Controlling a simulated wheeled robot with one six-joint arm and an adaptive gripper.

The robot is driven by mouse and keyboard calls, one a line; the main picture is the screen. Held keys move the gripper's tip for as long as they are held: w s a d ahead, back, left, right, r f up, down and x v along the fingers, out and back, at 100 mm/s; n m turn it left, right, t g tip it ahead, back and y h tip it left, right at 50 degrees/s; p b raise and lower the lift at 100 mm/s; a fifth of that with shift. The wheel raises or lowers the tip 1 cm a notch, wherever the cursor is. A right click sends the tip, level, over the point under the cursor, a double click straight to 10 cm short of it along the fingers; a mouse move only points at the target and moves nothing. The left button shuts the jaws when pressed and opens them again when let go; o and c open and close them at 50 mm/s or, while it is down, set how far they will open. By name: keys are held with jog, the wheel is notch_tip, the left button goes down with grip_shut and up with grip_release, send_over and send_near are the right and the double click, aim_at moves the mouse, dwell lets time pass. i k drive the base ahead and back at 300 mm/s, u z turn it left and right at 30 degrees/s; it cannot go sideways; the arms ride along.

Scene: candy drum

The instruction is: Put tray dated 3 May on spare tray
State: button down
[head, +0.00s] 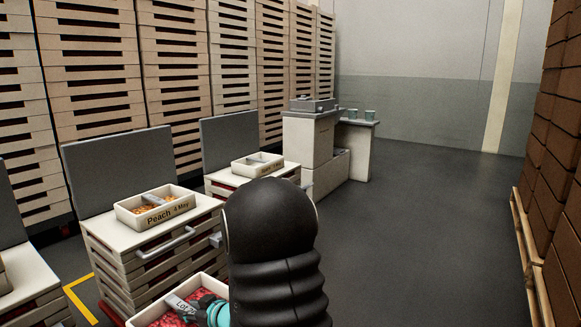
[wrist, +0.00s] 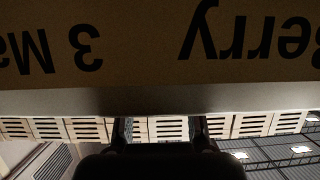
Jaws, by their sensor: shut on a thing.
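The tray dated 3 May (wrist: 150,75) fills the top of the wrist view, upside down there, with "erry" and "3 Ma" readable on its tan label. My gripper (wrist: 160,130) is shut on it; its dark fingers show below the tray's edge. In the head view a cream tray of red-pink candies (head: 165,320) with a card reading "Lot" shows at the bottom, partly hidden by my black arm. I cannot tell which tray is the spare one.
A tray labelled Peach 4 May (head: 160,213) with orange candies sits on a nearer stacked cart (head: 150,252) with a handle. A grey-topped bench (head: 313,112) with cups stands behind. Tall tray stacks line the left; brown cartons (head: 553,150) on a pallet stand right. Grey floor between is clear.

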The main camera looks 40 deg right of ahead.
aim_at(258, 164)
jog(key=z, duration=2.5)
jog(key=i, duration=2)
jog(key=u, duration=2.9)
